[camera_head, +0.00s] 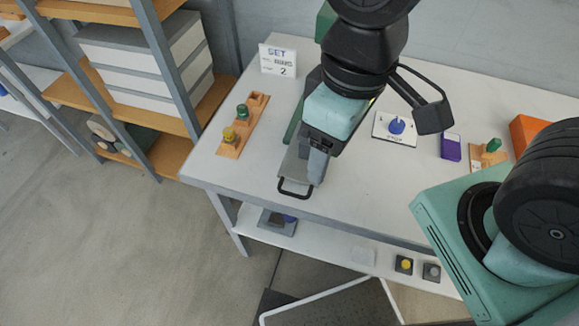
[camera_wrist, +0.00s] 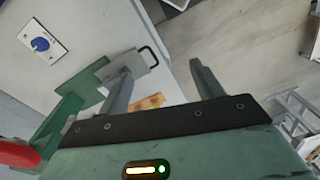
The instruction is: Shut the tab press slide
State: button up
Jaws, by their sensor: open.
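The tab press is mostly hidden behind my arm in the head view; a strip of its green body (camera_head: 294,118) shows. Its grey slide (camera_head: 291,168) sticks out toward the table's front edge, with a black loop handle (camera_head: 295,191) at its end. In the wrist view the green press (camera_wrist: 68,103) is at left, and the slide plate (camera_wrist: 138,66) and handle (camera_wrist: 153,50) extend from it. My gripper (camera_head: 318,178) is over the slide, just behind and right of the handle. In the wrist view my gripper (camera_wrist: 161,67) is open and empty, one finger overlapping the plate. Contact cannot be told.
A wooden block with green and yellow pegs (camera_head: 243,125) stands left of the press. A white plate with a blue knob (camera_head: 396,127), a purple box (camera_head: 451,147) and an orange box (camera_head: 527,134) are to the right. A shelf rack (camera_head: 165,70) stands left of the table.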

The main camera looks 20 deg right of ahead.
aim_at(294, 168)
jog(key=k+l+u, duration=0.15)
jog(key=u, duration=0.25)
jog(key=k+l+u, duration=0.15)
jog(key=l+u, duration=0.2)
jog(key=k+l+u, duration=0.1)
jog(key=u, duration=0.3)
jog(key=k, duration=0.05)
